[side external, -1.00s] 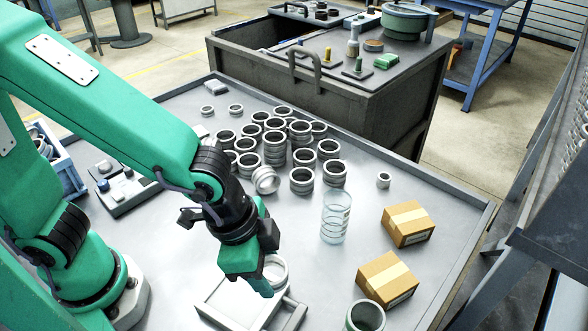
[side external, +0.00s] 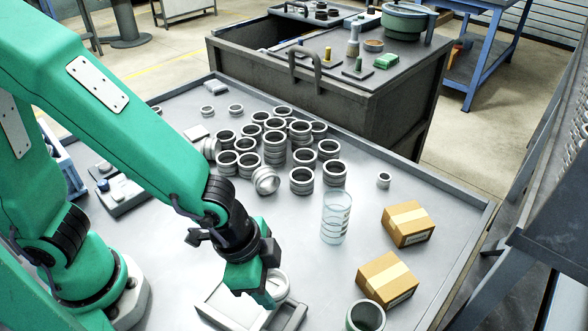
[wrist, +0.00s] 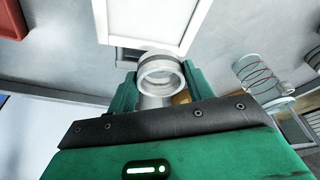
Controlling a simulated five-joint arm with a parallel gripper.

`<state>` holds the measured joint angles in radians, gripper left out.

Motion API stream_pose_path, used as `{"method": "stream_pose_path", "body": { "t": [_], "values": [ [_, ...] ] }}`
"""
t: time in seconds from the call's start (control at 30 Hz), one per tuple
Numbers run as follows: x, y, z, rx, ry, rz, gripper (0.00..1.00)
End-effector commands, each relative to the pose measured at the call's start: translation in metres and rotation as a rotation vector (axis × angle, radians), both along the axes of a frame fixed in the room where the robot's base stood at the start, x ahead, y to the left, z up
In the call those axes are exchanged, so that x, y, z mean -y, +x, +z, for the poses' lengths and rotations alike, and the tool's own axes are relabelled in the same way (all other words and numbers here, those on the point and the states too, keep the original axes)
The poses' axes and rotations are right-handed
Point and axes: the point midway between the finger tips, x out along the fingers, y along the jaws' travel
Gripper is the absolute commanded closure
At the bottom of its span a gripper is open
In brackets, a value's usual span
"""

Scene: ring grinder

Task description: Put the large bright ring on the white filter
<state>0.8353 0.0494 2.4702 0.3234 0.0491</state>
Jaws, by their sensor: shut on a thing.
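My gripper (side external: 258,292) is low at the front of the bench and is shut on the large bright ring (side external: 280,284). In the wrist view, the ring (wrist: 160,72) sits between the two green fingers of my gripper (wrist: 160,84), its open round face showing. The white filter (wrist: 155,18) is a flat, pale framed panel just beyond the ring in the wrist view. In the side view, the filter (side external: 222,300) lies under and around my gripper, partly hidden by it. I cannot tell whether the ring touches the filter.
Many grey rings (side external: 275,150) stand in stacks behind my gripper. A clear cylinder (side external: 335,218) with coils stands to the right. Two cardboard boxes (side external: 408,224) and a metal cup (side external: 366,316) are farther right. The bench between the boxes and stacks is mostly clear.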

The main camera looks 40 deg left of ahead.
Motion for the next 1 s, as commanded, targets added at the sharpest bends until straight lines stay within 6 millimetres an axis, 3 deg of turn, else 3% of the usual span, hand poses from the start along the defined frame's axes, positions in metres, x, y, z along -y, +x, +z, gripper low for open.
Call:
{"method": "stream_pose_path", "body": {
  "t": [0.43, 0.9, 0.93, 1.0],
  "values": [
    [0.0, 0.0, -0.032, -0.001, 0.002, 0.0, 0.8],
    [0.0, 0.0, -0.037, 0.0, 0.0, 0.0, 0.8],
    [0.0, 0.0, -0.037, -0.001, 0.001, 0.0, 0.47],
    [0.0, 0.0, -0.037, 0.0, 0.0, 0.0, 0.33]
  ]
}}
